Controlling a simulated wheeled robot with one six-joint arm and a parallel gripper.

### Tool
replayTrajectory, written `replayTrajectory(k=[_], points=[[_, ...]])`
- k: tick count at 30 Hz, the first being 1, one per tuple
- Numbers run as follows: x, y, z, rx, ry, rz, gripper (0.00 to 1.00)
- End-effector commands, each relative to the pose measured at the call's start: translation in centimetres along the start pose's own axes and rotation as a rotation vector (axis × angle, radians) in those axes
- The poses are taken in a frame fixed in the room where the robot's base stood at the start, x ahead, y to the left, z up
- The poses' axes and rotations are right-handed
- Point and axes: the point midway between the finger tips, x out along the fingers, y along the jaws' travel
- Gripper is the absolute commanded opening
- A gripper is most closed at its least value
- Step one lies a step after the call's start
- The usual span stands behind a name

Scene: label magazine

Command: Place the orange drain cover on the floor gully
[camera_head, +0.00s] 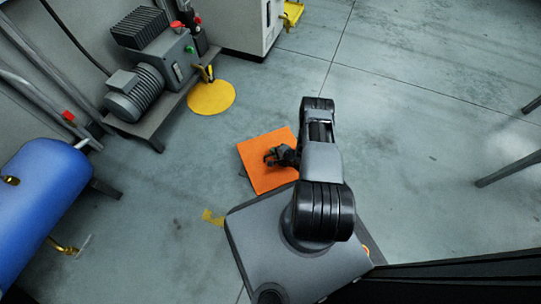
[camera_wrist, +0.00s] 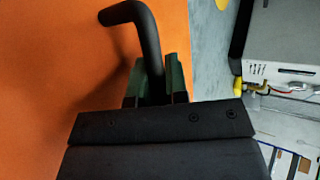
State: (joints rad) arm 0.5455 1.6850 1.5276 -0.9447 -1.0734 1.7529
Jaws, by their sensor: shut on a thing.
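The orange drain cover (camera_head: 257,149) is a flat square plate in the middle of the head view, below and right of the yellow disc. In the wrist view the cover (camera_wrist: 55,70) fills the left side, with a bent black handle (camera_wrist: 148,40) on it. My gripper (camera_wrist: 155,85) is shut on that handle; its two green-sided fingers stand on either side. In the head view my gripper (camera_head: 274,157) is over the cover. I cannot tell whether the cover is raised or lies on the floor. I cannot make out the floor gully.
A yellow disc (camera_head: 211,97) lies by the motor unit (camera_head: 150,75). A small yellow mark (camera_head: 213,217) is on the floor left of my base. A blue tank (camera_head: 40,205) stands at left, a grey cabinet (camera_head: 245,22) at the top. The floor at right is largely clear.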

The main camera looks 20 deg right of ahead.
Motion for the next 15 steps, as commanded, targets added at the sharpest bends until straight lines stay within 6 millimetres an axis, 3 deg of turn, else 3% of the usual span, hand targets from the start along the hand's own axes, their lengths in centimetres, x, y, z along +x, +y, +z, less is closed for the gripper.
replayTrajectory(k=[9,15], points=[[2.5,3.0,-0.7,0.004,0.007,-0.003,0.00],[2.7,3.9,-1.4,0.010,0.018,-0.006,0.00]])
